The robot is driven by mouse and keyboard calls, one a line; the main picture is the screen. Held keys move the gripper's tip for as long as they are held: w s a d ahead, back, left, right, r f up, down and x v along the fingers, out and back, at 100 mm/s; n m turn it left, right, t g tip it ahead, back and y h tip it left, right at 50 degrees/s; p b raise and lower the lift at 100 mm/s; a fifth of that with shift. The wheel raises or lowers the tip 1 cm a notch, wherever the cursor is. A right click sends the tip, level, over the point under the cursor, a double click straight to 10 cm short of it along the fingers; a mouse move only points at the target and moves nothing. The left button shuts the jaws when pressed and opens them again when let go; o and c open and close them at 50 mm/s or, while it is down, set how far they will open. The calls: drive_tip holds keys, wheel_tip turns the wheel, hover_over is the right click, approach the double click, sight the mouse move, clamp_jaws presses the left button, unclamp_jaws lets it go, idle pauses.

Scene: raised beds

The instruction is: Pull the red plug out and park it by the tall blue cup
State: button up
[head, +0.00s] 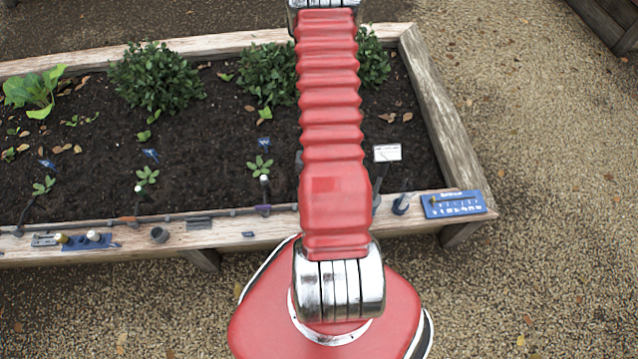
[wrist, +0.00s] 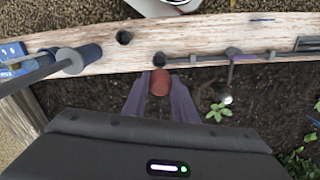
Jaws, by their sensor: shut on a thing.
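In the wrist view the red plug (wrist: 160,83) sits between the two fingertips of my gripper (wrist: 160,90), which is shut on it. The plug is just below the open-looking grey pipe end (wrist: 159,59) in that picture; I cannot tell whether they touch. The tall blue cup (wrist: 86,56) stands on the wooden edge to the left. It also shows in the head view (head: 401,205), right of my arm. In the head view my arm hides the plug and the gripper.
A small dark cup (wrist: 124,37) stands on the wooden edge (wrist: 200,42) between the blue cup and pipe. A blue sign (head: 453,204) is at the bed corner. A seedling and a white-topped stake (wrist: 225,97) are right of the gripper. Bare wood lies around the small cup.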

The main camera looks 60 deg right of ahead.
drive_tip(key=shift+r, duration=1.45)
drive_tip(key=shift+s, duration=0.15)
drive_tip(key=s+d, duration=0.1)
drive_tip(key=s, duration=0.9)
idle(0.7)
drive_tip(key=shift+s+f, duration=0.1)
drive_tip(key=shift+f, duration=0.05)
wheel_tip(320, 180, down, 10)
drive_tip(key=shift+f, duration=0.15)
idle(2.6)
drive_tip(key=shift+f, duration=0.3)
idle(1.0)
